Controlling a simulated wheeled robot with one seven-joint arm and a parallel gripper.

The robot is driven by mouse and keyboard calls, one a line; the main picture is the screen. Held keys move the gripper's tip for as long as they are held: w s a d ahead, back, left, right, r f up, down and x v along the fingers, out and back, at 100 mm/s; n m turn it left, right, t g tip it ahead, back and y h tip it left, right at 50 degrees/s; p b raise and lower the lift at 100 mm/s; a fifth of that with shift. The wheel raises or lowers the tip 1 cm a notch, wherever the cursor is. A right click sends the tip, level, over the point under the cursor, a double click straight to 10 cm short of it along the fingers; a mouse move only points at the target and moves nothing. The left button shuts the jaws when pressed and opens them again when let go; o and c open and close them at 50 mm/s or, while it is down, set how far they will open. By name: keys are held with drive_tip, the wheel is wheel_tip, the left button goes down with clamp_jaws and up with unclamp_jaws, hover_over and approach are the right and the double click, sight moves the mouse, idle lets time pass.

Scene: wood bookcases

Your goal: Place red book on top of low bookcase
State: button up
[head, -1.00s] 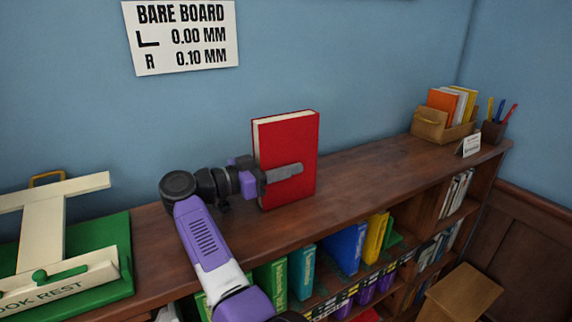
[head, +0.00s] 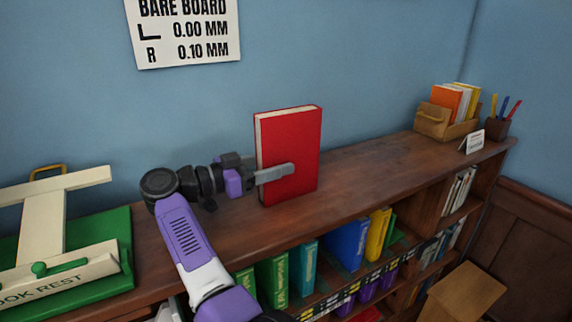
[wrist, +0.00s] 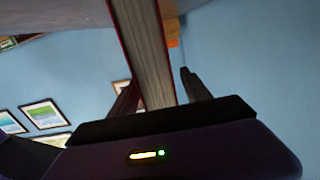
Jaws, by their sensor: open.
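The red book (head: 292,140) stands upright on the top of the low bookcase (head: 360,170), close to the blue wall. My gripper (head: 275,173) is open at the book's left side, with one finger across its front cover and the far finger hidden behind it. In the wrist view the red book (wrist: 145,50) shows its page edges between my two fingers (wrist: 160,92), with a visible gap on the right side. Whether the left finger touches the cover cannot be told.
A green and cream book rest (head: 60,250) lies on the bookcase top at left. A wooden box of books (head: 445,115), a pen cup (head: 497,128) and a small card (head: 473,141) stand at the far right. The top between the book and the box is clear.

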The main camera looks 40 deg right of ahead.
sight(259, 167)
drive_tip(key=shift+b+v, duration=0.4)
drive_tip(key=shift+v, duration=1.55)
